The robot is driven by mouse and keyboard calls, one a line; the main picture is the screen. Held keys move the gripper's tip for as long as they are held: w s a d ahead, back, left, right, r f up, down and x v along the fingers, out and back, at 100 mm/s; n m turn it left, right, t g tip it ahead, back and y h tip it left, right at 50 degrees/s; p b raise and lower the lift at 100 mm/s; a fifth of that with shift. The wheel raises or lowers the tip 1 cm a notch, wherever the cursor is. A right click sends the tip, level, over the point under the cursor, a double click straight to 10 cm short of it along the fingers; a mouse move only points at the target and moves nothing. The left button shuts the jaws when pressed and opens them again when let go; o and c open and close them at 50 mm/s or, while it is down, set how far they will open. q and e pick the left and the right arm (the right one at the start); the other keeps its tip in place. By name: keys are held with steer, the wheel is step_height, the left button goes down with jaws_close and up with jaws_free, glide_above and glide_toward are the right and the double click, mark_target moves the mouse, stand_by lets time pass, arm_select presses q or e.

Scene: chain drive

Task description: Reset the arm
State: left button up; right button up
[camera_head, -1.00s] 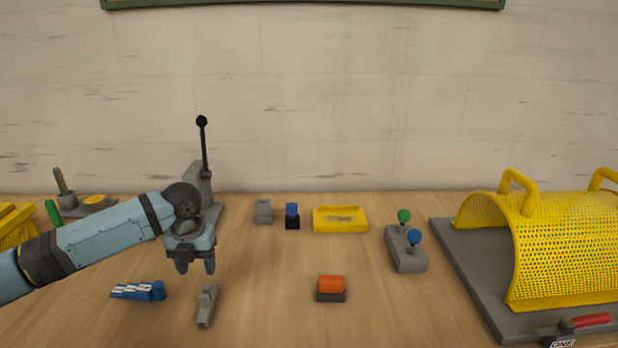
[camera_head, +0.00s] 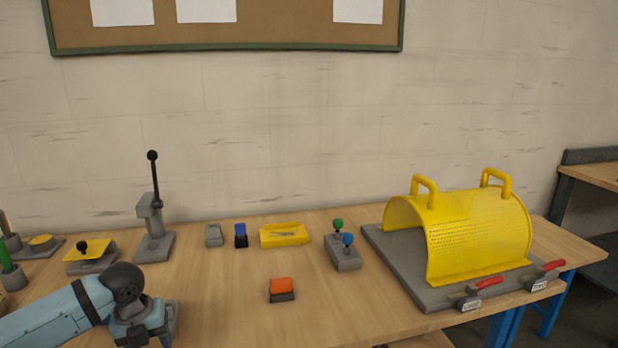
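My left arm comes in at the lower left of the head view, bent at a dark joint. My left gripper (camera_head: 147,333) is at the bottom edge, low and partly cut off, so its fingers do not show clearly. No object shows in it. My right gripper is not in view.
A lever press (camera_head: 154,225) stands behind my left arm. A yellow tray (camera_head: 285,235), an orange block on a dark base (camera_head: 281,286), a base with green and blue knobs (camera_head: 343,254) and a yellow mesh guard (camera_head: 475,240) stand to the right. The middle front table is clear.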

arm_select(q)
steer(key=s+d+f+n+t+h, duration=0.5)
steer(key=s+d+f+n+t, duration=0.2)
steer(key=s+d+f+n, duration=1.05)
steer(key=s+a+n+t+y, duration=0.2)
steer(key=s+a+n+t, duration=0.15)
steer(key=s+n, duration=0.6)
step_height(320, 180, up, 16)
steer(key=w+a+n+p, duration=0.1)
steer(key=p, duration=2)
steer(key=shift+w+a+n+y, duration=0.25)
steer(key=shift+w+n+y, duration=0.05)
steer(key=shift+w+n, duration=0.1)
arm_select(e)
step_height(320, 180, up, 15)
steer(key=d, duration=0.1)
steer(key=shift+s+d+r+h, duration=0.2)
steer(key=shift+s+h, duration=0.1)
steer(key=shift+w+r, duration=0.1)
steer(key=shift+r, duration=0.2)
